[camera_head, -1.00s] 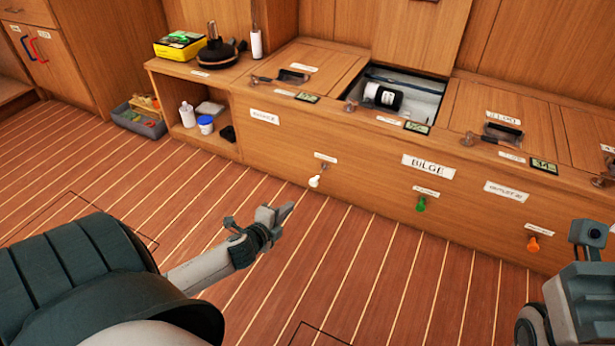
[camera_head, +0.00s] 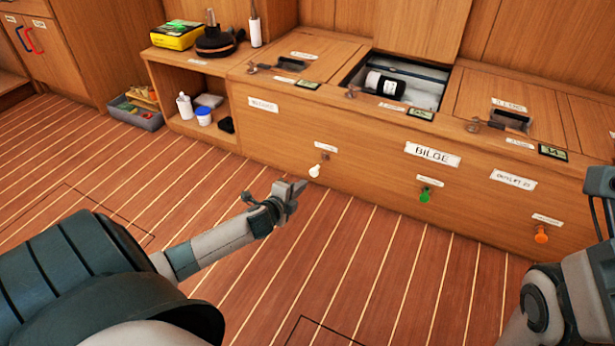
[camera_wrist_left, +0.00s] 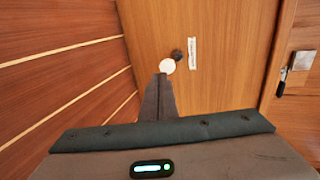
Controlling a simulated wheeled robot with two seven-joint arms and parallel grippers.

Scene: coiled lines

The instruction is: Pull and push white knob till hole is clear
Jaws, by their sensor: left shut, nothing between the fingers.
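The white knob (camera_head: 315,171) sticks out of the wooden cabinet front, below a small label, with a dark round spot close above it. In the left wrist view the white knob (camera_wrist_left: 167,66) shows just past my fingertips, with the dark round spot (camera_wrist_left: 177,55) beside it. I cannot tell whether that spot is the hole. My left gripper (camera_head: 300,186) is shut and empty, just short of the knob and a little below and left of it. I see no contact. Of my right arm only a part shows at the right edge; its fingers are out of view.
A green knob (camera_head: 424,195) and an orange knob (camera_head: 541,234) stick out further right on the same front. An open hatch (camera_head: 437,88) above holds a dark and white cylinder (camera_head: 384,84). The striped floor before the cabinet is clear.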

